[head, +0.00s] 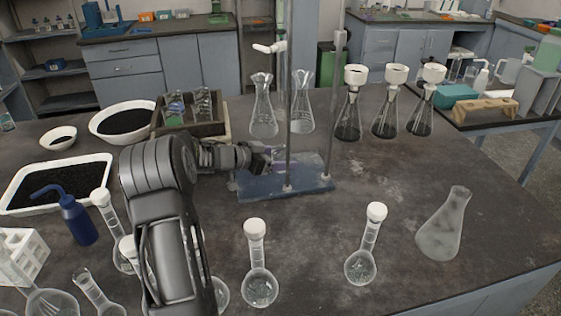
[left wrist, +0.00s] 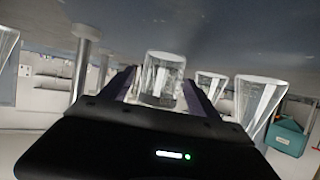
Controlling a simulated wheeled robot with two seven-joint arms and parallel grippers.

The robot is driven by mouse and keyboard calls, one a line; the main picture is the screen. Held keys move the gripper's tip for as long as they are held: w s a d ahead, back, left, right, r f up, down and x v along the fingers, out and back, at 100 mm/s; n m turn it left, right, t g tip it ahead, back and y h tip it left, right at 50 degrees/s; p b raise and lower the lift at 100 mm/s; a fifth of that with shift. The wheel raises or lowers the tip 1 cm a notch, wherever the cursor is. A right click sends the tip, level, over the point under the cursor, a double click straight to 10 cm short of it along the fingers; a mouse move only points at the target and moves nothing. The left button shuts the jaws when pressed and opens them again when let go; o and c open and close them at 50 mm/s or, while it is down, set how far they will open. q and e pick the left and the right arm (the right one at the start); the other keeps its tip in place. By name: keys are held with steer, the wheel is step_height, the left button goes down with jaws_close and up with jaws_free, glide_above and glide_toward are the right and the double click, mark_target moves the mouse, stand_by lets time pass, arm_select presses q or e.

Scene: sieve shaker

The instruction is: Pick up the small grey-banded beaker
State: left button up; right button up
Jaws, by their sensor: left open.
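The small clear beaker (left wrist: 162,78) shows in the left wrist view, with a greyish band low in its glass. It appears between the two dark fingers of my left gripper (left wrist: 158,88), which are apart. I cannot tell whether they touch it. In the head view my left gripper (head: 272,158) is low beside the metal rods of the stand, above its blue-grey base (head: 285,190). The beaker is not clearly distinguishable there among the fingers and rods. My right gripper is in neither view.
Upright rods (head: 289,120) stand close to my left gripper. Two empty conical flasks (head: 263,110) stand behind it, and funnel-topped flasks (head: 390,105) to the right. White-capped volumetric flasks (head: 259,285) stand in front. A black-filled tray (head: 55,182) lies left.

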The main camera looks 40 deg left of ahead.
mark_target(281, 147)
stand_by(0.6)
arm_select(q)
steer(key=c, duration=1.5)
steer(key=shift+o, duration=0.2)
steer(key=shift+r, duration=0.65)
step_height(281, 147, up, 2)
steer(key=shift+r+p, duration=0.2)
steer(key=shift+p, duration=0.15)
steer(key=s+a, duration=0.1)
steer(key=s, duration=0.4)
steer(key=s+a, duration=0.2)
steer(key=s, duration=0.4)
steer(key=s+a, duration=0.2)
steer(key=s, duration=0.4)
steer(key=shift+s+f+b, duration=0.1)
steer(key=shift+s+b, duration=0.1)
steer(key=shift+b, duration=0.15)
